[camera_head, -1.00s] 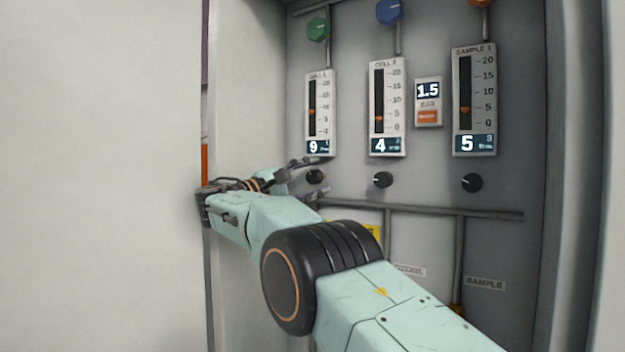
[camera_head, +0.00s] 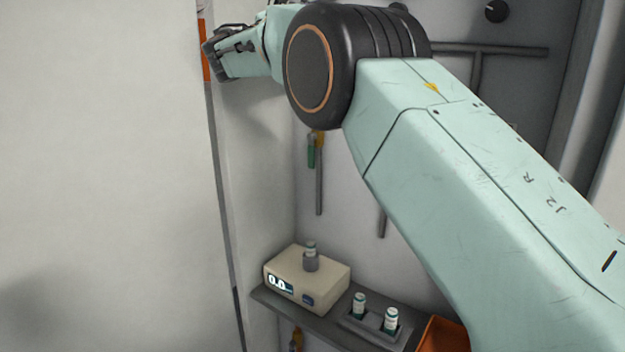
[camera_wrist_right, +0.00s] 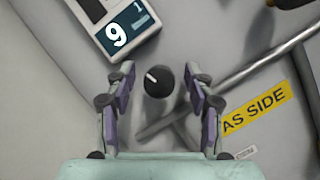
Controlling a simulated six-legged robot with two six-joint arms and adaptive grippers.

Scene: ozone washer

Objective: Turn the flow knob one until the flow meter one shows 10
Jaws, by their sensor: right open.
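In the right wrist view, flow knob one (camera_wrist_right: 157,80) is a round black knob with a white pointer mark tilted to the upper left. My right gripper (camera_wrist_right: 160,76) is open, with one finger on each side of the knob and a visible gap on both sides. Flow meter one (camera_wrist_right: 118,28) shows at the upper left of that view, with a white 9 on its dark display and a small 1. In the head view, flow meter one and its knob are not visible. My left gripper is not in view.
A grey pipe (camera_wrist_right: 270,65) runs beside the knob, near a yellow label (camera_wrist_right: 257,108). In the head view, another black knob (camera_head: 497,11) is at the top right. Below, a shelf holds a beige device (camera_head: 305,278) reading 0.0, small vials (camera_head: 390,320) and an orange container (camera_head: 442,335).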

